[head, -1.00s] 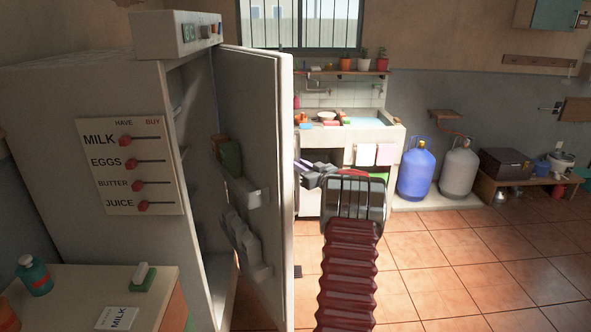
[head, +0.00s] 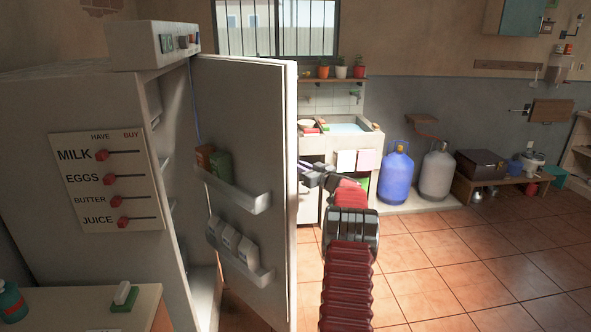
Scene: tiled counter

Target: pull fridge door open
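The fridge (head: 88,103) stands at the left with its door (head: 240,130) swung partly open. The inside of the door faces me, with shelves holding a green item, a brown item and several white cartons (head: 230,240). My gripper (head: 303,172) is at the door's free edge, on the outer side. The door edge hides its fingertips, so I cannot tell whether they are open or shut, or whether they touch a handle. No handle shows. My red ribbed arm (head: 347,285) reaches up from the bottom of the picture.
A small table (head: 75,302) with a teal bottle (head: 10,300) and a green-and-white block stands at the lower left. A sink unit (head: 350,140) and gas cylinders (head: 397,175) stand behind. The tiled floor (head: 450,260) to the right is clear.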

